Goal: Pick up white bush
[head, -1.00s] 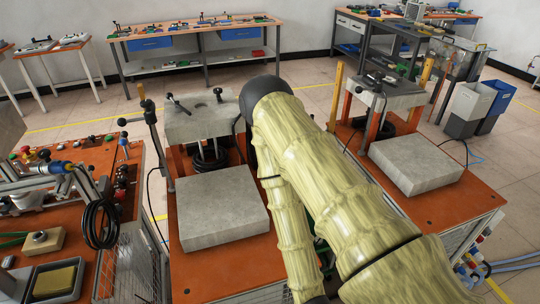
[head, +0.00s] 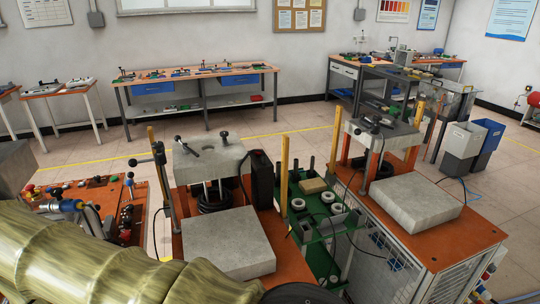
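Several small white ring-shaped pieces, likely the white bushes, sit on a green rack between the two machines. One white bush (head: 298,204) is at the left, another (head: 328,197) is to its right, and a third pale ring (head: 337,208) lies just in front of that. The green rack (head: 318,240) has dark upright posts at its back and a tan block (head: 313,186) on top. My arm crosses the lower left of the head view, and its end is outside the picture. My gripper is not visible, so its state and any contact are hidden.
A left machine with a grey slab (head: 228,243) and a right machine with a grey slab (head: 415,203) flank the rack. Yellow posts (head: 284,170) rise beside it. An orange bench (head: 97,195) with tools stands left. Open floor lies behind.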

